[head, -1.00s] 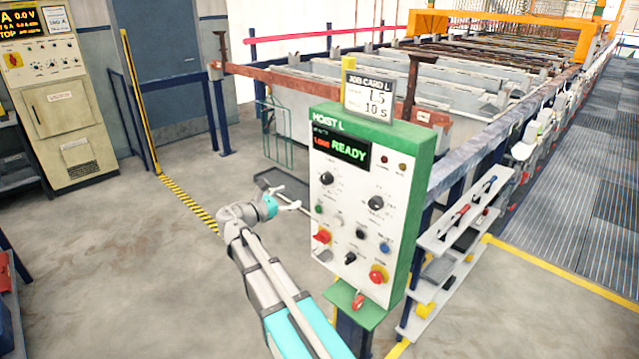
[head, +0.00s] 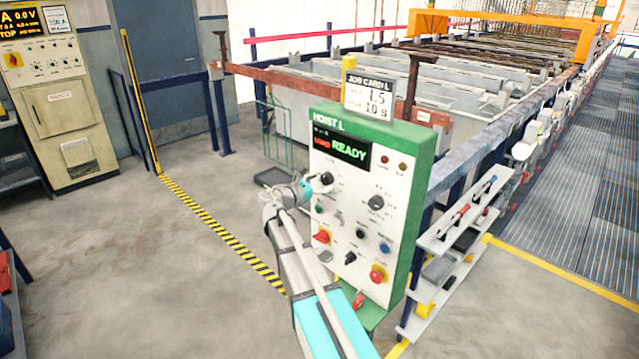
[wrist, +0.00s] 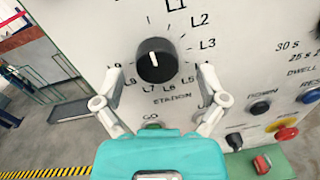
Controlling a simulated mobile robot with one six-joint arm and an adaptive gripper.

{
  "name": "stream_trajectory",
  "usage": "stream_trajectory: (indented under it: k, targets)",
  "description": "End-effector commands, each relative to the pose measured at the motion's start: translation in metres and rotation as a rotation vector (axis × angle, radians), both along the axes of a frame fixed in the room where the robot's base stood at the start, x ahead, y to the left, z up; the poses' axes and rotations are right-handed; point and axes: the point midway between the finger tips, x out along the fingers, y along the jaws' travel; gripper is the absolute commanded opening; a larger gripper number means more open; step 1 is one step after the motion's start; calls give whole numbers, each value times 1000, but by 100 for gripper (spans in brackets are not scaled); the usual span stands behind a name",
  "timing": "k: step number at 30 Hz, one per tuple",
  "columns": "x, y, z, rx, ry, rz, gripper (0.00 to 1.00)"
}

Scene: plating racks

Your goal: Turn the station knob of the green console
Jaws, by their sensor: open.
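The green console (head: 421,190) stands in the middle of the head view, with a white panel and a display reading "LOAD READY". Its black station knob (head: 326,178) is at the panel's upper left. In the wrist view the knob (wrist: 157,61) has a white pointer line directed upward, and labels such as L1, L2 and L3 surround it. My gripper (wrist: 160,82) is open, its two fingers on either side of the knob's lower part. I cannot tell whether they touch it. In the head view my gripper (head: 312,186) is at the panel beside the knob.
A second knob (head: 376,202), coloured buttons, a red switch (head: 321,237) and a red stop button (head: 378,275) share the panel. A job card (head: 369,96) stands on top. A tool shelf (head: 455,225) is at right. The floor at left is clear.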

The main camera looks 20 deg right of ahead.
Motion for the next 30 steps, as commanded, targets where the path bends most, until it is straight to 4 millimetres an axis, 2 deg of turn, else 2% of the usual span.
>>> stream_trajectory:
  k: [5, 14, 27, 28, 30]
  targets:
    - [2, -7, 0, 0, 0, 1, 92]
    - [2, -8, 0, 0, 0, 1, 92]
    - [1, -9, 0, 1, 0, -2, 12]
    - [2, 13, 0, 1, 0, 4, 9]
    - [1, -1, 0, 2, -1, -3, 7]
